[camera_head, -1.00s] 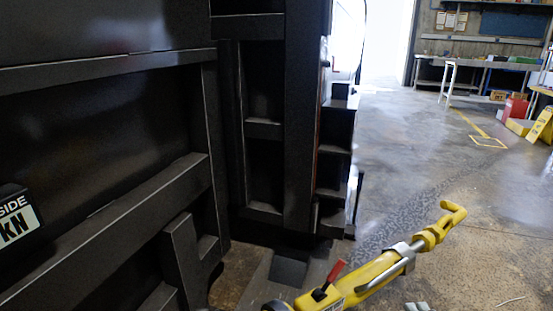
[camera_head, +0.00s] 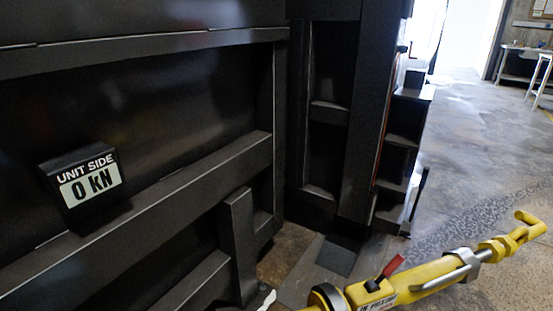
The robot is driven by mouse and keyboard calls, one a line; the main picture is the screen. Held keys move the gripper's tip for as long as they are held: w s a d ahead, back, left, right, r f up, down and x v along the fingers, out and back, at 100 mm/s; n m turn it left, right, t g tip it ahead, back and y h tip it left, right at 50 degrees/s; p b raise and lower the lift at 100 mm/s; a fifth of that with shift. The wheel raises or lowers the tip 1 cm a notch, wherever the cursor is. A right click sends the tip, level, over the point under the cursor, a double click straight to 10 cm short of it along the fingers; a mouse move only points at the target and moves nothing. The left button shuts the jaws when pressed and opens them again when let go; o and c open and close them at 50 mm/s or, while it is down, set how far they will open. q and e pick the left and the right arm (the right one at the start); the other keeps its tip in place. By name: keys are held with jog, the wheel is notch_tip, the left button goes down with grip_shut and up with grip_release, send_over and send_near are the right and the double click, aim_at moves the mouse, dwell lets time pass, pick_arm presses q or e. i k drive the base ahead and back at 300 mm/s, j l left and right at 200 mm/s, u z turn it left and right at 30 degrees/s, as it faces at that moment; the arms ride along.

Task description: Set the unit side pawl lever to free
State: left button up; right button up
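A yellow ratchet tensioner (camera_head: 425,281) runs slanting from the bottom middle towards the right, with a hook at its upper right end and a grey handle along its body. A red pawl lever (camera_head: 391,267) sticks up and to the right from its near part. A label (camera_head: 384,302) beside the lever is cut by the bottom edge and only partly readable. A display (camera_head: 83,187) on the dark compactor wall reads "UNIT SIDE 0 kN". Neither gripper can be made out. A small pale piece at the bottom edge, left of the tensioner, is too cut off to name.
The dark ribbed compactor wall (camera_head: 140,110) fills the left. A dark upright frame with step-like ledges (camera_head: 403,140) stands in the middle. Concrete floor (camera_head: 470,150) lies open to the right. A workbench (camera_head: 520,60) and white stool are at the far right.

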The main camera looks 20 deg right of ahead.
aim_at(371, 286)
jog(key=z, duration=1.45)
jog(key=k+j+z, duration=0.15)
jog(key=z, duration=0.25)
jog(key=k+j+z, duration=0.15)
jog(key=z, duration=0.25)
jog(key=k+z, duration=0.15)
jog(key=z, duration=0.3)
